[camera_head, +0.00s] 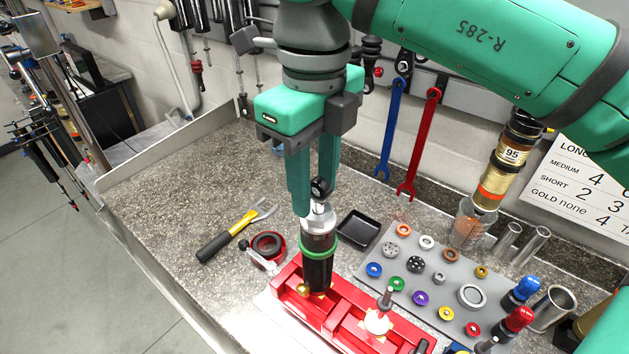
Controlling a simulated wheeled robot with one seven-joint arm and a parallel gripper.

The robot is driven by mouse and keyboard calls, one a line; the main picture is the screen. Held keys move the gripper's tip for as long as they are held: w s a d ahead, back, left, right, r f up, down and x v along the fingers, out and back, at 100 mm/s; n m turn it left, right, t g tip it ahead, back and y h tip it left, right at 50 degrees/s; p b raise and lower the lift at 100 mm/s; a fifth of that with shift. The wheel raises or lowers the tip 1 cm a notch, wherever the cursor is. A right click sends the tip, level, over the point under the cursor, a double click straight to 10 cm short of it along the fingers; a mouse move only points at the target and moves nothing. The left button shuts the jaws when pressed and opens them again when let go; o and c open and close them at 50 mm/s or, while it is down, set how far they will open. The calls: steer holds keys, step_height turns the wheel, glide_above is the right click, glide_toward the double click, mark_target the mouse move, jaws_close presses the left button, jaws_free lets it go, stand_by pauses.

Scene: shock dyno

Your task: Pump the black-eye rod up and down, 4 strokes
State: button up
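A shock absorber with a dark body, a green ring (318,251) and a silver top stands upright in a red fixture (356,318) on the bench. The rod's black eye (321,188) is at its top, just above the silver part, and little bare rod shows. My gripper (313,195) points down from above, with its two green fingers on either side of the eye. One finger overlaps the eye's left edge and the other is partly hidden behind it. I cannot tell whether the fingers press on the eye.
A black tray (358,229) and a grey mat (420,275) with several coloured parts are right. Wrenches hang behind. The bench's left side is clear.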

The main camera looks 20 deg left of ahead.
step_height(320, 180, up, 7)
steer(key=shift+r, duration=0.2)
steer(key=shift+s, duration=0.1)
stand_by(0.5)
